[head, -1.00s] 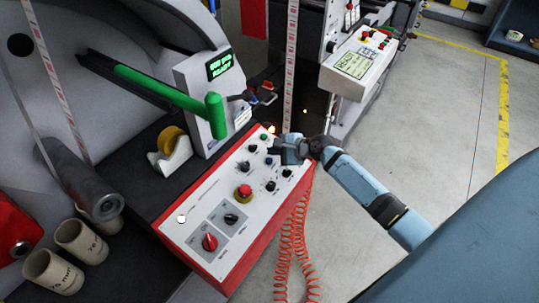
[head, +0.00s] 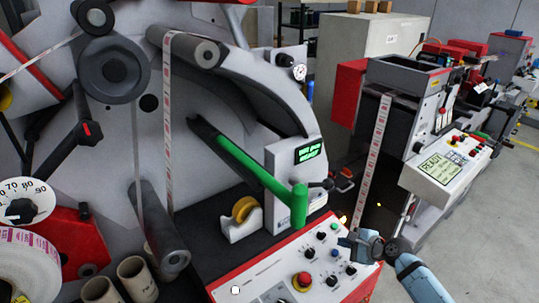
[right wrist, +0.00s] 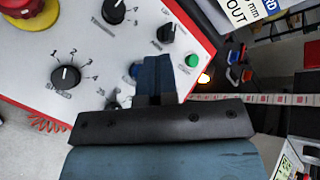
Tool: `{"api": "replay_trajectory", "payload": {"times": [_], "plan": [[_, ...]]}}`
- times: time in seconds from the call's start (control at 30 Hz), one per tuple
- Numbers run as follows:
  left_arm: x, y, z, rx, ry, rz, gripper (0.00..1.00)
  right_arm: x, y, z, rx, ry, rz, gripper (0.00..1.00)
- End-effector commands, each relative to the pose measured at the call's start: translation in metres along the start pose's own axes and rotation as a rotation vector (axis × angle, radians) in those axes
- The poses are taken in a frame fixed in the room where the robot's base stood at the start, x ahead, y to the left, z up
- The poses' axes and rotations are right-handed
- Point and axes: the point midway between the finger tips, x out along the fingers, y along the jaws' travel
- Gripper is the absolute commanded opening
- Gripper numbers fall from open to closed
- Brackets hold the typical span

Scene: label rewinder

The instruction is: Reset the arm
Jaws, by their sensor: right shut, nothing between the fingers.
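The green arm (head: 255,172) runs from a dark slot in the grey machine face to a thick upright end beside the green-lit display (head: 309,153). Nothing of mine touches it. My right gripper (head: 360,241) is shut and empty over the right edge of the red-rimmed control panel (head: 262,265). In the right wrist view its closed fingers (right wrist: 154,72) lie over the panel's edge, near a green button (right wrist: 193,60) and black knobs (right wrist: 65,77). I cannot tell whether they touch the panel. My left gripper is out of view.
A yellow tape roll in a white dispenser (head: 240,220) stands on the dark ledge left of the panel. Cardboard cores (head: 136,280) stand at lower left. A printed label web (head: 373,150) hangs right of the panel. A second machine's panel (head: 445,165) is further right.

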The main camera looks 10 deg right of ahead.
Motion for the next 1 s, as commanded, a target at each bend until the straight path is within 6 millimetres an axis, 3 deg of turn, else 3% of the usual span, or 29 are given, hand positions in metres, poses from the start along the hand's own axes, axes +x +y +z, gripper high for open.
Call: {"api": "replay_trajectory", "payload": {"times": [0.07, 0.13, 0.27, 0.3, 0.4, 0.5, 0.7, 1.0], "plan": [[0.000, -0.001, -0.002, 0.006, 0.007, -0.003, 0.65, 0.000, 0.000, 0.000, 0.000, 0.000, 0.000, 0.00], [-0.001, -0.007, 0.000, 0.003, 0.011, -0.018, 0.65, -0.002, 0.018, 0.011, -0.088, 0.000, 0.040, 0.00], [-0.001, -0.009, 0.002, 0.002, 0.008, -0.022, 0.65, -0.019, 0.078, 0.049, -0.445, 0.001, 0.187, 0.00], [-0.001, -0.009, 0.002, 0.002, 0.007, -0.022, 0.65, -0.030, 0.101, 0.064, -0.600, -0.002, 0.249, 0.00], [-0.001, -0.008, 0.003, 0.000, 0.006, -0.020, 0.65, -0.064, 0.146, 0.095, -0.967, -0.009, 0.398, 0.00], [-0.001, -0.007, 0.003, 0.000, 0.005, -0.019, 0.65, -0.094, 0.171, 0.114, -1.222, -0.016, 0.511, 0.00], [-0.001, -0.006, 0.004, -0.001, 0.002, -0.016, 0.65, -0.145, 0.194, 0.137, -1.543, -0.028, 0.684, 0.00], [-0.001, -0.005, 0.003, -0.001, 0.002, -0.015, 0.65, -0.215, 0.206, 0.160, -1.835, -0.058, 0.912, 0.00]]}}
